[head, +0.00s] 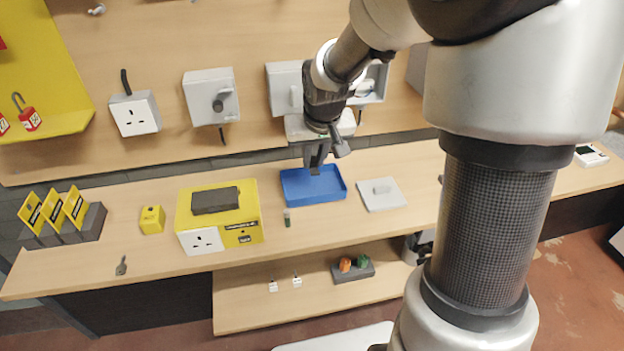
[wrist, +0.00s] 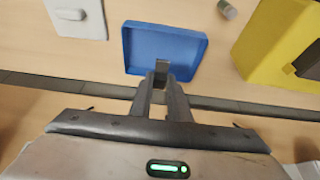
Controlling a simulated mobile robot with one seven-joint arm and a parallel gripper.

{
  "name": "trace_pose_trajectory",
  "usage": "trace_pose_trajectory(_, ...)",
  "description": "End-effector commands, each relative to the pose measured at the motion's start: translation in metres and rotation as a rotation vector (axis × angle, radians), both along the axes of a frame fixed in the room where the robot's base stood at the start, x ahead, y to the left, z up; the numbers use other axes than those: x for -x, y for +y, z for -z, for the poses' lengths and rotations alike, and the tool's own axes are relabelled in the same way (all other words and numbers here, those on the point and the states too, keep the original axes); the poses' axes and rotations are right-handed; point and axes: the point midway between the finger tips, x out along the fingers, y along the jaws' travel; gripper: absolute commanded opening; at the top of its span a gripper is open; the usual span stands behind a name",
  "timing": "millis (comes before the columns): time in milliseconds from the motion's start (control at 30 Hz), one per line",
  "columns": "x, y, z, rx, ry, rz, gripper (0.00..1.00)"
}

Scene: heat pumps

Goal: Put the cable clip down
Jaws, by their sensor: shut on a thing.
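My gripper (head: 317,163) hangs fingers down above the blue tray (head: 335,195), near its back edge. In the wrist view my gripper (wrist: 160,80) is shut on a small dark grey piece, which I take for the cable clip (wrist: 161,67). The clip shows at the fingertips against the near part of the blue tray (wrist: 140,50). The tray's visible floor is empty. In the head view the clip is too small and dark to tell from the fingers.
A grey plate (head: 382,197) lies right of the tray. Grey switch boxes (head: 211,95) and a white socket (head: 136,114) are on the wall board behind. Bench in front of the tray is clear.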

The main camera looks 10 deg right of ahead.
Motion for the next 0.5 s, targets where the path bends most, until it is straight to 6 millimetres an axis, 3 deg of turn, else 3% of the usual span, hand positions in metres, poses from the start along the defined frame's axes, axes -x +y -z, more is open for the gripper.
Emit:
trace_pose_trajectory(100,0.001,0.000,0.023,0.001,0.003,-0.002,0.00)
trace_pose_trajectory(267,0.000,0.000,0.033,0.000,0.000,-0.001,0.00)
trace_pose_trajectory(500,0.001,0.000,0.065,0.000,0.002,-0.001,0.00)
